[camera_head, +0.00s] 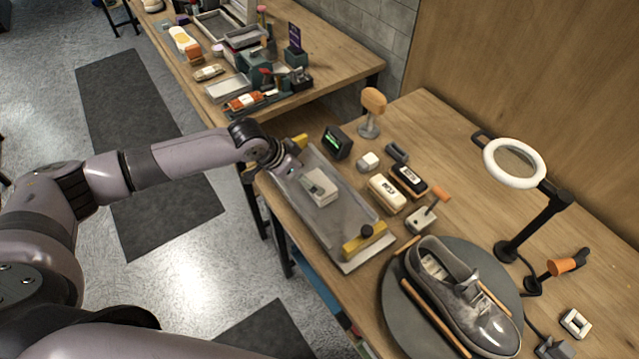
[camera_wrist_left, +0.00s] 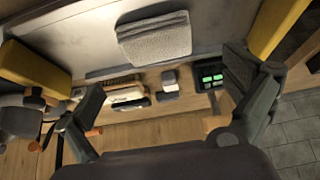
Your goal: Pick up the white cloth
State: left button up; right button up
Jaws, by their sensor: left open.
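The white cloth (camera_head: 320,187) is a folded, light grey-white pad lying on the grey tray (camera_head: 335,215) on the right workbench. In the left wrist view, the cloth (camera_wrist_left: 155,37) lies at the top centre, flat and textured. My left gripper (camera_head: 293,170) is over the tray's far left end, a little left of the cloth and apart from it. In the left wrist view, its two spread fingers (camera_wrist_left: 166,72) are open with nothing between them. My right gripper is not in view.
Yellow blocks stand at the tray's near end (camera_head: 364,239) and far end (camera_head: 300,140). Beside the tray are a black display (camera_head: 337,142), brushes (camera_head: 386,194) and a small clamp (camera_head: 421,219). A grey shoe (camera_head: 462,295) sits on a round turntable (camera_head: 400,310). A ring lamp (camera_head: 514,163) stands right.

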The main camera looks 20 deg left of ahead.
aim_at(319, 183)
pick_arm(q)
jog(key=x, duration=0.2)
jog(key=shift+w+d+f, duration=0.1)
jog(key=shift+d+f, duration=0.1)
jog(key=shift+f, duration=0.1)
jog(key=shift+w+d+f+p, duration=0.1)
jog(key=shift+f+p, duration=0.25)
jog(key=shift+p, duration=0.1)
jog(key=shift+p+x, duration=0.65)
jog(key=shift+x, duration=1.75)
jog(key=shift+s, duration=0.2)
jog(key=shift+c, duration=0.4)
jog(key=shift+c, duration=0.7)
jog(key=c, duration=0.9)
jog(key=shift+o, duration=0.2)
